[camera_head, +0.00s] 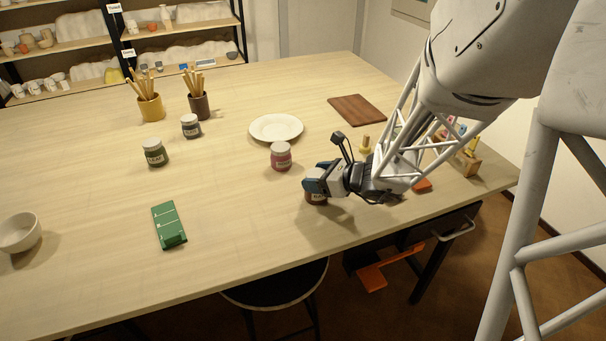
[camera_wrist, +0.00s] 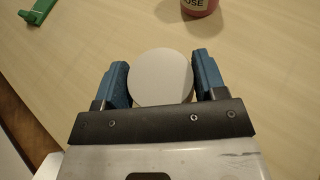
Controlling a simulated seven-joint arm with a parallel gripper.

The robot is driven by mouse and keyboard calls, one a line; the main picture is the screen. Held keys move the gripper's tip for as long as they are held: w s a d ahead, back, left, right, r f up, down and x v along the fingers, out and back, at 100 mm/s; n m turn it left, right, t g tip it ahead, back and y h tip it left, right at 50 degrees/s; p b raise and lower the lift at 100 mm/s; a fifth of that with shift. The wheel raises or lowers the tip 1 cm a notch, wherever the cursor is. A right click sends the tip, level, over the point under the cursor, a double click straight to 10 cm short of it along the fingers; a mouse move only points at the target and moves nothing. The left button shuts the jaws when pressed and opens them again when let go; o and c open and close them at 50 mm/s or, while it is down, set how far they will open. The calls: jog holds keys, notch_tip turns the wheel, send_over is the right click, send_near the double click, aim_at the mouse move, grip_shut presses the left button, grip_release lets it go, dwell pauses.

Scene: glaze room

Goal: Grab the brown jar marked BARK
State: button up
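The brown jar (camera_head: 316,198) is at the table's front right, mostly hidden under my gripper (camera_head: 318,186). Its label is partly covered and too small to read surely. In the wrist view its round pale lid (camera_wrist: 161,77) sits between the two blue fingers of my gripper (camera_wrist: 161,82). I cannot tell whether the jar's base touches the table.
A pink jar (camera_head: 280,157) labelled ROSE stands just behind-left of my gripper. A green jar (camera_head: 154,153) and a dark grey jar (camera_head: 190,127) stand farther left. A white plate (camera_head: 276,128), brown board (camera_head: 358,109) and green block (camera_head: 168,226) lie apart. The front middle is clear.

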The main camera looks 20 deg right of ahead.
jog(key=c, duration=0.6)
jog(key=shift+o, duration=0.2)
jog(key=shift+r, duration=5.05)
